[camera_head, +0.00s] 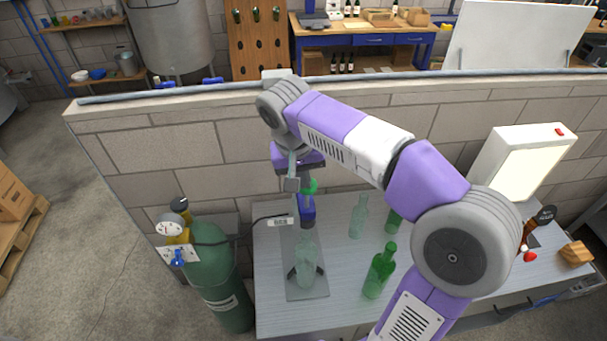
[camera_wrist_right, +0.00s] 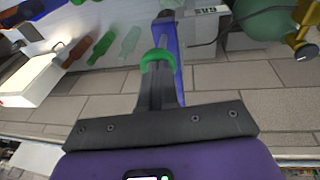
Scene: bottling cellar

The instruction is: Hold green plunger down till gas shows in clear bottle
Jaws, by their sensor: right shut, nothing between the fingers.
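The green plunger (camera_head: 311,186) sits at the top of a blue post (camera_head: 307,212) on the bench rig. My right gripper (camera_head: 292,184) is shut and empty, close beside the plunger at its top. In the wrist view its fingers (camera_wrist_right: 160,88) point at the plunger (camera_wrist_right: 157,60) and overlap it; I cannot tell whether they touch. The clear bottle (camera_head: 305,262) is on the rig's grey plate (camera_head: 307,292), below the post, between dark holders. It looks pale and translucent; I cannot make out gas in it. My left gripper is out of view.
A green gas cylinder (camera_head: 218,285) with a gauge stands left of the bench (camera_head: 345,318). A green bottle (camera_head: 379,271) and a pale bottle (camera_head: 358,218) stand right of the rig. A lit white panel (camera_head: 522,165) stands at right. A block wall (camera_head: 160,150) runs behind.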

